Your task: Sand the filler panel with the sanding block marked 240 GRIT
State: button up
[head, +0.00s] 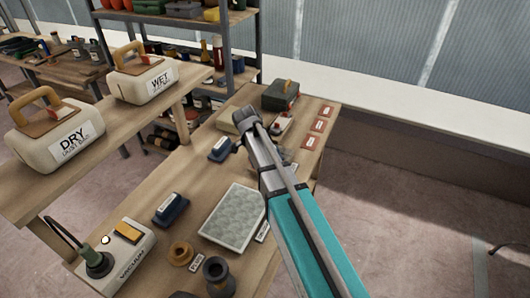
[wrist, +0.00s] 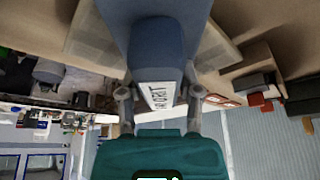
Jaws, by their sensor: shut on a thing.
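My gripper (wrist: 159,95) is shut on a blue sanding block (wrist: 157,45), one finger on each side. Its white label shows the word GRIT, but I cannot read the number clearly. Pale surface shows on both sides of the block, and I cannot tell whether the block touches it. In the head view my arm hides the gripper and the held block. A pale panel with grey mottled patches (head: 232,216), seemingly the filler panel, lies on the workbench left of my arm. Two other blue blocks lie on the bench, one farther back (head: 221,149) and one nearer (head: 171,209).
A vacuum box (head: 130,262) with a plugged cable stands at the front left. Red cards (head: 317,125) and a green case (head: 281,95) lie at the back. WET (head: 143,77) and DRY (head: 58,122) containers stand on a raised shelf.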

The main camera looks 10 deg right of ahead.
jog(key=shift+s+a+f, duration=0.1)
jog(key=shift+s+a, duration=0.35)
jog(key=shift+s, duration=0.25)
jog(key=shift+s+a, duration=0.4)
jog(key=shift+s, duration=0.25)
jog(key=shift+s, duration=0.1)
jog(key=shift+s+a, duration=0.9)
jog(key=shift+s, duration=0.25)
jog(key=shift+s+d, duration=0.6)
jog(key=shift+d, duration=0.15)
jog(key=shift+w+d, duration=0.45)
jog(key=shift+w, duration=0.3)
jog(key=shift+w+d, duration=0.45)
jog(key=shift+w, duration=0.25)
